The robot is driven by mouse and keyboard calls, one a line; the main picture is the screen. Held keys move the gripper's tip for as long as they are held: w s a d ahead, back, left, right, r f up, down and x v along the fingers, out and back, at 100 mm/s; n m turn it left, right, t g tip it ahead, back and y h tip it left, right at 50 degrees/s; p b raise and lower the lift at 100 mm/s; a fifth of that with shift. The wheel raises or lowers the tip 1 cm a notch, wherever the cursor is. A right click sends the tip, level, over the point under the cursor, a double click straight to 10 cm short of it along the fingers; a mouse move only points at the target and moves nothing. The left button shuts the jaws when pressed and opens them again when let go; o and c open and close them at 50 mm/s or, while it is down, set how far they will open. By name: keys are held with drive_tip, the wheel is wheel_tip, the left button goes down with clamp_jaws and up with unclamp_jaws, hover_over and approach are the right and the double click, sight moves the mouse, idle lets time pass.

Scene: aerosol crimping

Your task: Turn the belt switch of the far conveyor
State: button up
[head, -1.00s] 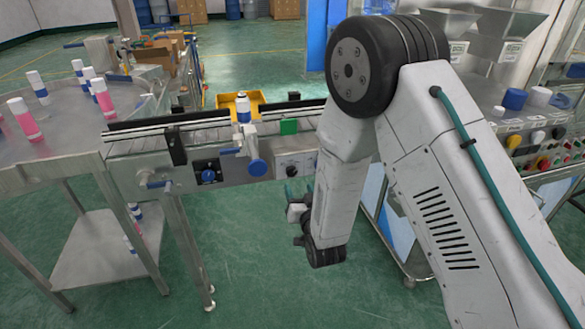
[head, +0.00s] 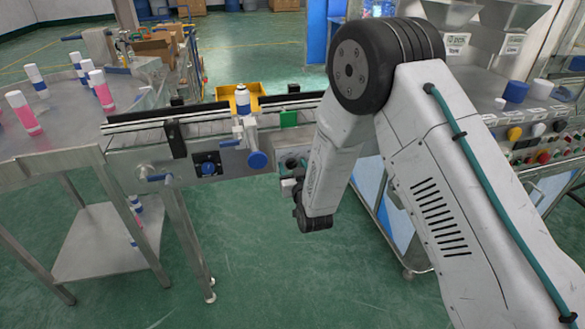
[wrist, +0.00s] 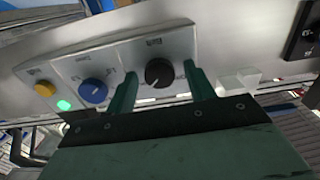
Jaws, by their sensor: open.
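A slanted grey control panel (wrist: 112,67) fills the upper left of the wrist view. It carries a black round knob (wrist: 159,73) with a white pointer mark, a blue knob (wrist: 94,90), a lit green light (wrist: 64,105) and a yellow button (wrist: 45,88). The lettering is too blurred to read surely. My gripper (wrist: 161,74) is open, its green fingers on either side of the black knob; contact cannot be told. In the head view, the panel (head: 292,162) is on the conveyor's (head: 230,165) front side, partly hidden by my gripper (head: 287,186).
A steel table (head: 50,140) with bottles is left. A button console (head: 540,140) is right.

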drive_tip(key=c, duration=1)
drive_tip(key=shift+n, duration=0.4)
drive_tip(key=n, duration=1.4)
drive_tip(key=shift+a+f, duration=0.1)
drive_tip(key=n, duration=0.5)
drive_tip(key=shift+s, duration=0.1)
drive_tip(key=shift+n, duration=0.3)
